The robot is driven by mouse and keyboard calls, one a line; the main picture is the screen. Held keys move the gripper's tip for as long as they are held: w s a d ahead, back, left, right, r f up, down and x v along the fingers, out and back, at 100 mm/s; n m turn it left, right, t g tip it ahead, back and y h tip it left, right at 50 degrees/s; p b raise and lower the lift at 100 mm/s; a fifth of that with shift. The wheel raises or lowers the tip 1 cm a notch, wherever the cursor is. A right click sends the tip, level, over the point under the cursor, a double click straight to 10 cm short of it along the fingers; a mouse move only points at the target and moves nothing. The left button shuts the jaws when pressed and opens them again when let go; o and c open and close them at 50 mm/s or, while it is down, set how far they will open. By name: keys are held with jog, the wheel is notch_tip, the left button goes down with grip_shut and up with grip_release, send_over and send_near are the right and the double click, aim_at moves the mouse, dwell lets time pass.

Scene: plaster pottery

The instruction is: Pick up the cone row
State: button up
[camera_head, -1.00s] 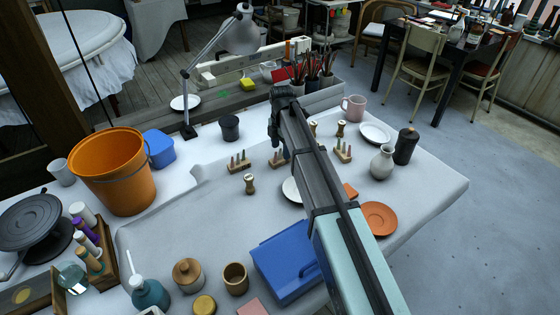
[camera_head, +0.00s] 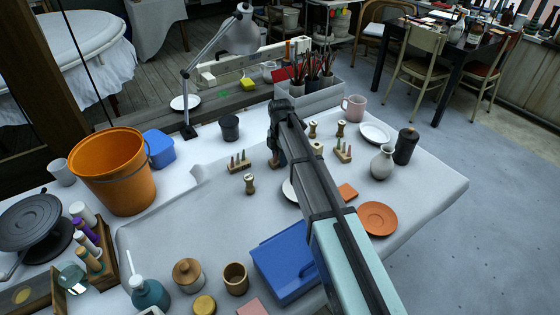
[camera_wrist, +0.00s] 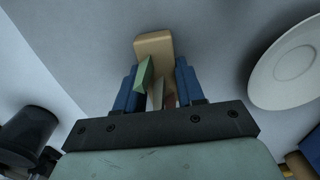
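A cone row, a small wooden block with upright cones, shows in the wrist view (camera_wrist: 153,46), its green cone and a reddish cone between my fingers. My gripper (camera_wrist: 158,85) has its two blue fingers apart, one on each side of it. I see no clear grip; a narrow gap seems to show at the right finger. In the head view my gripper (camera_head: 277,160) is low over the table and hides most of this row. A second cone row (camera_head: 239,165) stands just to its left, and a third (camera_head: 343,154) to its right.
A white saucer (camera_wrist: 290,66) lies close to the right of the gripper. A wooden-and-brass piece (camera_head: 249,184), a blue box (camera_head: 285,265), an orange saucer (camera_head: 378,218) and a white vase (camera_head: 383,162) stand around. The cloth left of centre (camera_head: 190,225) is clear.

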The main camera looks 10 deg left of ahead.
jog(key=c, duration=0.6)
jog(key=shift+r, duration=0.1)
